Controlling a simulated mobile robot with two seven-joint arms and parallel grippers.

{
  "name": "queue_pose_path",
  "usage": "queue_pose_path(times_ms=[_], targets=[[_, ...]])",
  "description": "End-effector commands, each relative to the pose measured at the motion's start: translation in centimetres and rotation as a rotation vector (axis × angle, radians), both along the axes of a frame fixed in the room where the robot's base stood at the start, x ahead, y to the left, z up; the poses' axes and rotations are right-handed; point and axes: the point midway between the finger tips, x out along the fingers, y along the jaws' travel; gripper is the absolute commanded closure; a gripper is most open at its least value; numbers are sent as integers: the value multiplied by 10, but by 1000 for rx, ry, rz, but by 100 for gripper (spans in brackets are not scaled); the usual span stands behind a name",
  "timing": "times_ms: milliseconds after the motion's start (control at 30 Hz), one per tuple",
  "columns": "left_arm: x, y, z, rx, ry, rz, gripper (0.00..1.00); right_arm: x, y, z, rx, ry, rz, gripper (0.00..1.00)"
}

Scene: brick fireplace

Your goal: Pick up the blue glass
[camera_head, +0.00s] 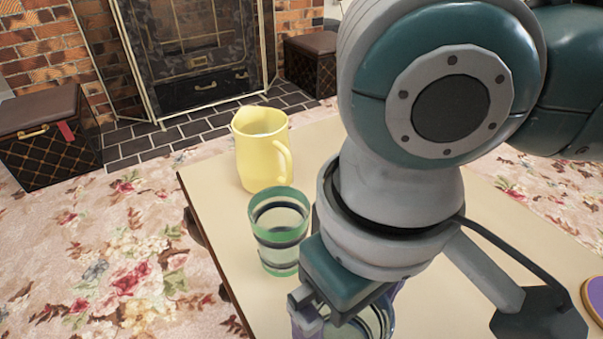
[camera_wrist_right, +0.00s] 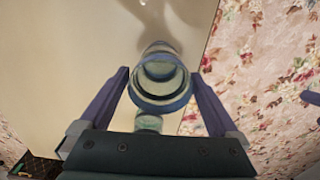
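The blue glass (camera_wrist_right: 160,88), clear with a blue band at its rim, sits between the fingers of my right gripper (camera_wrist_right: 160,74) in the right wrist view. The two purple fingers are apart, one on each side, with a narrow gap to the glass. In the head view, the blue glass (camera_head: 373,321) shows only in part below my right gripper (camera_head: 348,314), which hides the rest. A green glass (camera_head: 280,234) with dark bands stands upright to the left of that gripper. My left gripper is not in view.
The glasses stand on a cream table (camera_head: 215,190). A yellow pitcher (camera_head: 262,150) stands behind the green glass. A round purple and gold item (camera_head: 594,298) lies at the right. Flowered carpet (camera_head: 110,260) lies left of the table, and a fireplace (camera_head: 195,50) stands at the back.

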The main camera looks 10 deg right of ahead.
Motion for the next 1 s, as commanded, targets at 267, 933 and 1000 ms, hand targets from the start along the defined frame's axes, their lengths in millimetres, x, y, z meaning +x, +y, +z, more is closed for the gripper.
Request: queue_pose_path(times_ms=[267,933,1000], targets=[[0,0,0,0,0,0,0,0,0,0,0,0,0,36],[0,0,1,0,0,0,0,0,0,1,1,0,0,86],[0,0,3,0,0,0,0,0,0,4,1,0,0,86]])
